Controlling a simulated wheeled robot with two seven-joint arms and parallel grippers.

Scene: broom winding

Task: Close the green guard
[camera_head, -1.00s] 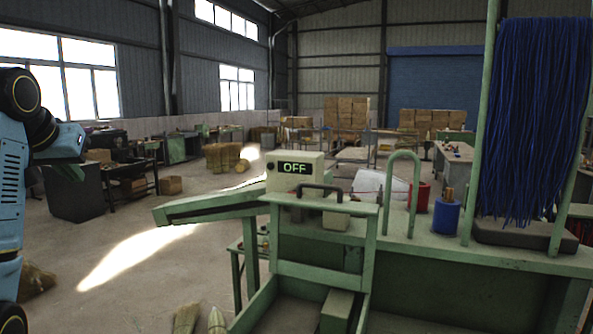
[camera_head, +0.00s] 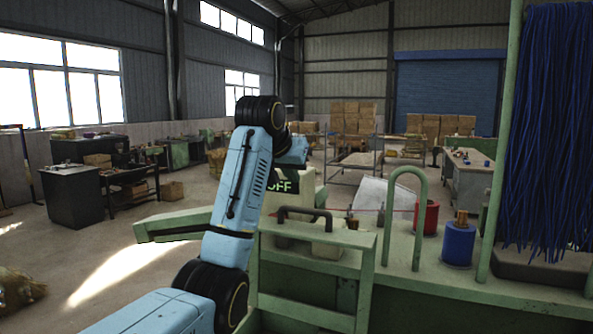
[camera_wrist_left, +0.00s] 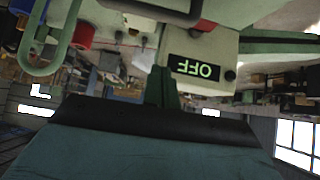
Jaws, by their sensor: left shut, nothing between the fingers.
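The green guard (camera_head: 312,262) looks to be the upright green frame with a dark bar handle (camera_head: 304,213) on its top edge, at the front of the green machine. The handle also shows at the top of the left wrist view (camera_wrist_left: 165,8). My left arm crosses in front of the guard's left side in the head view and hides part of it. My left gripper (camera_wrist_left: 162,80) is shut and empty, pointing towards the pale box with the OFF display (camera_wrist_left: 196,68); the handle is apart from its fingertips. In the head view the fingers are hidden. My right gripper is not in view.
A green arm-like beam (camera_head: 170,228) sticks out left of the machine. A green loop (camera_head: 405,215), a red spool (camera_head: 427,217), a blue spool (camera_head: 459,243) and hanging blue strands (camera_head: 548,130) stand to the right. Open floor lies to the left.

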